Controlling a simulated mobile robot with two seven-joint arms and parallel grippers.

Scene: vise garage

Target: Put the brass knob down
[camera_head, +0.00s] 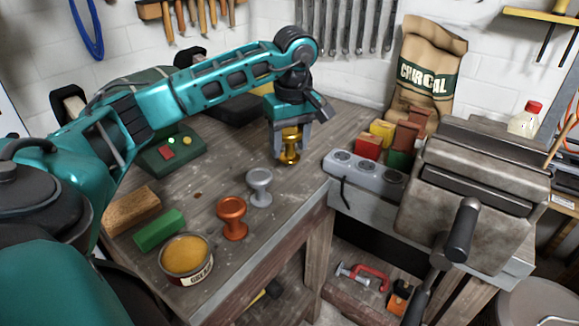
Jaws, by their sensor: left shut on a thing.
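The brass knob (289,152) is a shiny gold piece with a flared foot. My left gripper (291,132) points down with its fingers shut around the knob's upper part. The knob is upright at the far part of the wooden workbench (205,185), near its right edge. I cannot tell whether its foot touches the wood or is just above it. My right gripper does not show.
A silver knob (259,187) and a copper knob (232,217) stand nearer on the bench. An open grease tin (198,281), a green block (158,230) and a wooden block (131,209) lie left. A power strip (362,173) and a large vise (480,180) are right.

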